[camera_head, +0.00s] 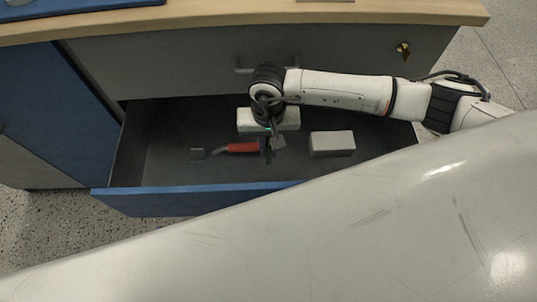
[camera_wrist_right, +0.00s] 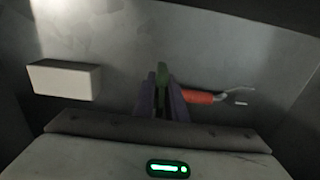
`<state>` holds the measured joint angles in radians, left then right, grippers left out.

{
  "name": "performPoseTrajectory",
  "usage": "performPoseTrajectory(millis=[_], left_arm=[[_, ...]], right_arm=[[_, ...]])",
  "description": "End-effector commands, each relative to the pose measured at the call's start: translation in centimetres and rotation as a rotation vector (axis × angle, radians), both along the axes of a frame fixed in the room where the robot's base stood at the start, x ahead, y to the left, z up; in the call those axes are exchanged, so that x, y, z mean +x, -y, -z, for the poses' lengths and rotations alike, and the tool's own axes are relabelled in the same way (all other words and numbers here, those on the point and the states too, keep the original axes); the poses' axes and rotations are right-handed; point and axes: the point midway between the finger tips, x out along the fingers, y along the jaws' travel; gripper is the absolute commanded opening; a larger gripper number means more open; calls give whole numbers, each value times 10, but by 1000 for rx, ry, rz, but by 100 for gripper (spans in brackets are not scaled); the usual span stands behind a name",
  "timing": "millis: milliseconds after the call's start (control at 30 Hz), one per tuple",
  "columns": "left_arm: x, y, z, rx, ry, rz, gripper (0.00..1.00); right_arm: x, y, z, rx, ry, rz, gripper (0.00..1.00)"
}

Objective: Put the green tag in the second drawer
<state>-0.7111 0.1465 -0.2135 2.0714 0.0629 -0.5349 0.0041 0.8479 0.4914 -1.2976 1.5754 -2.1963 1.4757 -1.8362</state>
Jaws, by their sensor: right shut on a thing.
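The second drawer (camera_head: 200,200), with a blue front, is pulled open below a closed grey top drawer (camera_head: 180,65). My right gripper (camera_head: 267,152) reaches down into the open drawer. In the right wrist view its purple fingers (camera_wrist_right: 163,98) are shut on the green tag (camera_wrist_right: 162,76), which stands up between them. The tag is hard to make out in the head view. Whether it touches the drawer floor I cannot tell. My left gripper is not in view.
The drawer holds a pale block (camera_head: 332,144) to the right of my gripper and a red-handled tool (camera_head: 242,148) close on its left. A wooden worktop (camera_head: 200,20) overhangs above. A large pale smooth surface fills the foreground. Bare drawer floor shows at the left.

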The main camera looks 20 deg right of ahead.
Motion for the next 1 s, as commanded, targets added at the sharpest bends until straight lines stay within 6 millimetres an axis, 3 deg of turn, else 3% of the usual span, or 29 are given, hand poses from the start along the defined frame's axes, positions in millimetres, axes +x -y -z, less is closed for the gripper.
performPoseTrajectory(millis=[367, 733, 767, 833, 1000], left_arm=[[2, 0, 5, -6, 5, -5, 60], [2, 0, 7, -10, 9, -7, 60], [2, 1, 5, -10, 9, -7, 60], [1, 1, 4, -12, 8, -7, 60], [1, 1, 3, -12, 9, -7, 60]], right_arm=[[-1, 0, 41, 1, -2, 1, 0], [0, 0, 47, 1, 0, 0, 0], [0, 0, 45, 1, 0, 0, 15], [0, 0, 45, 1, 0, 0, 27], [0, 0, 44, 0, 0, 0, 31]])
